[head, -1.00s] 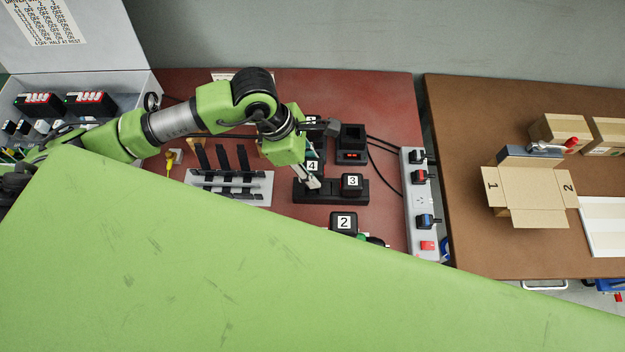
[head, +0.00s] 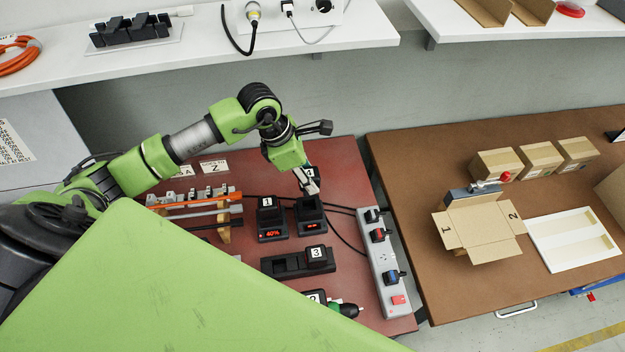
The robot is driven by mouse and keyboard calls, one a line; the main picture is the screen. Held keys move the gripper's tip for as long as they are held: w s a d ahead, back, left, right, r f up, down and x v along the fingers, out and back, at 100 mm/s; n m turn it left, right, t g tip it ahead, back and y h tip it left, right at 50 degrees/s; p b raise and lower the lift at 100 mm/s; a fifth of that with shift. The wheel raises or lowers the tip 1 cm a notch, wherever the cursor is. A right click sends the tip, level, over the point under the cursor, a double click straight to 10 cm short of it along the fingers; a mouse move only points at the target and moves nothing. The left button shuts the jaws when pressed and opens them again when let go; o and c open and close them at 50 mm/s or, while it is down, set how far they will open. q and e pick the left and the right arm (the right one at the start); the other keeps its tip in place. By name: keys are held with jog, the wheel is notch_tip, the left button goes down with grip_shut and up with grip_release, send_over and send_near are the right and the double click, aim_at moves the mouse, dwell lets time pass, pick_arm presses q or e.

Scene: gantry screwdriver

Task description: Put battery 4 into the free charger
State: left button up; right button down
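Battery 4 (head: 309,172) is a dark block with a white number label, partly hidden by my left gripper (head: 308,184). The gripper's fingers are closed on it. They hold it at the back edge of the free charger (head: 311,215), which has a red display and stands on the red bench. I cannot tell whether the battery touches the charger. The other charger (head: 271,234), just left, holds battery 1 (head: 267,202) and shows 40%. My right gripper is out of view.
Battery 3 (head: 317,253) sits at the right end of a black holder (head: 279,266). Battery 2 (head: 315,297) is partly hidden below, by a green-black tool (head: 346,309). A power strip (head: 381,262) lies at the bench's right side. Tools lie in a rack (head: 190,209) at left.

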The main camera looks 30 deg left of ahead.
pick_arm(q)
jog(key=shift+f+b, duration=0.75)
jog(key=shift+f, duration=0.75)
jog(key=shift+f+b, duration=0.7)
jog(key=shift+f, duration=0.25)
jog(key=shift+f+b, duration=0.6)
jog(key=shift+f, duration=0.05)
jog(key=shift+b, duration=0.4)
jog(key=shift+f+b, duration=1.85)
jog(key=shift+f, duration=0.05)
dwell(0.7)
jog(key=o, duration=1.3)
jog(key=shift+o, duration=0.2)
jog(key=shift+s, duration=0.1)
